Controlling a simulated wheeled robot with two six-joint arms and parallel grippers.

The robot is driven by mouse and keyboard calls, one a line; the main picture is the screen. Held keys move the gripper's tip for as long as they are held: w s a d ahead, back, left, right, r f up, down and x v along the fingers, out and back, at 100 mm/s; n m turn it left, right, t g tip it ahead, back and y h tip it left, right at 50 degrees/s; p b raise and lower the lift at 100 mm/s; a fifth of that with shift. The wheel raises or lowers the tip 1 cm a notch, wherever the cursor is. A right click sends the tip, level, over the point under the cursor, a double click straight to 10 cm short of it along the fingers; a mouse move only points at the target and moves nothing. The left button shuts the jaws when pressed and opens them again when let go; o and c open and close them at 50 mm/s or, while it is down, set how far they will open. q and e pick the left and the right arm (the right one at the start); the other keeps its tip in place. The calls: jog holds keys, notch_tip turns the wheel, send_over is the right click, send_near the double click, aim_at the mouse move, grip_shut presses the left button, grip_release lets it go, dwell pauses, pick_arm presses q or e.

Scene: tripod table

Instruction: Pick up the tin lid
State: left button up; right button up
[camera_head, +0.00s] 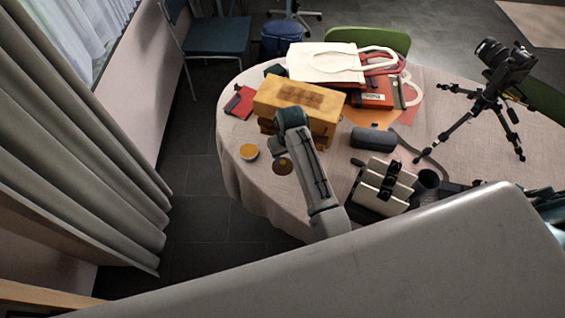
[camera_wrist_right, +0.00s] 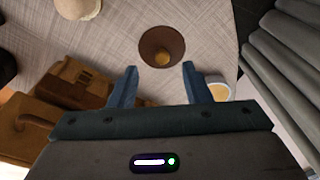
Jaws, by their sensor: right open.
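I cannot tell for sure which is the tin lid. In the right wrist view the brown disc (camera_wrist_right: 155,38) has a gold centre and lies just beyond the fingertips. The yellow disc (camera_wrist_right: 219,90) is partly hidden behind one finger. My right gripper (camera_wrist_right: 159,68) is open, with nothing between its fingers. It also shows in the head view (camera_head: 279,149), above the table near both discs. My left gripper is not in view.
A yellow box (camera_head: 325,108) stands right behind my right gripper. A dark case (camera_head: 373,138), a pale strapped object (camera_head: 384,184) and a camera on a tripod (camera_head: 507,65) are farther right. Bags (camera_head: 330,62) lie at the back. Bare tablecloth (camera_head: 235,180) surrounds the discs near the left edge.

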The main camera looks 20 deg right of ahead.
aim_at(283, 162)
jog(key=shift+w+f, duration=0.15)
jog(key=shift+f, duration=0.3)
jog(key=shift+w+f, duration=0.25)
jog(key=shift+f, duration=0.05)
jog(key=shift+w+a+f+p, duration=0.15)
jog(key=shift+w+f+p, duration=0.15)
jog(key=shift+f+p, duration=0.4)
notch_tip(283, 162, down, 2)
jog(key=shift+w+f, duration=0.1)
jog(key=shift+w, duration=0.05)
jog(key=shift+f+p, duration=0.3)
jog(key=shift+f, duration=0.1)
jog(key=shift+w+f, duration=0.1)
jog(key=shift+f, duration=0.2)
jog(key=shift+a, duration=0.1)
jog(key=c, duration=0.7)
grip_shut()
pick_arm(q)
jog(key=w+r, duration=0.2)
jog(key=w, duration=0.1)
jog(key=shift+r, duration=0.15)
